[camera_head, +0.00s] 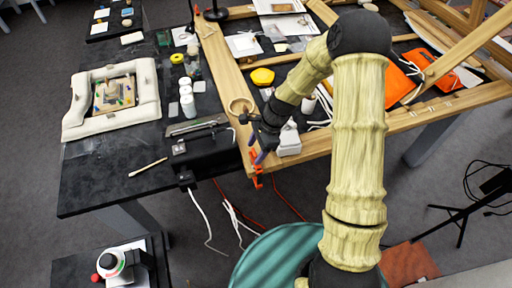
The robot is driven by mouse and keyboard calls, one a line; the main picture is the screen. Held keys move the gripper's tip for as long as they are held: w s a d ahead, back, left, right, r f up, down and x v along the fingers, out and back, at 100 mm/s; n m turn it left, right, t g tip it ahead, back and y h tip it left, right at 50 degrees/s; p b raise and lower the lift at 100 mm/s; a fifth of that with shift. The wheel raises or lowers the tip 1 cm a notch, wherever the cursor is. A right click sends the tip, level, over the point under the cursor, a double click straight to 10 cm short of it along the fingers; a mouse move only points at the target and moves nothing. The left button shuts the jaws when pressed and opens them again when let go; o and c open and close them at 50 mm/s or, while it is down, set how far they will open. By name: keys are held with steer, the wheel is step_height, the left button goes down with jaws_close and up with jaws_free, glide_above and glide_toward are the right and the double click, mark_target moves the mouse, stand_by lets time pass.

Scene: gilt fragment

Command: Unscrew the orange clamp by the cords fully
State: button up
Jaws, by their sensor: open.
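The orange clamp (257,181) hangs at the near left corner of the wooden frame, close to the cords. Its lower part shows below the frame edge, and its upper part is partly covered by my gripper. My gripper (261,155) is open at the end of my arm, right at the clamp's upper part. I cannot tell whether its fingers touch the clamp.
A white block (289,140) stands just right of my gripper. A black box (205,152) sits left of it on the black table (95,185). A teal round seat (275,258) stands below.

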steer(key=c, duration=1)
steer(key=shift+n, duration=0.3)
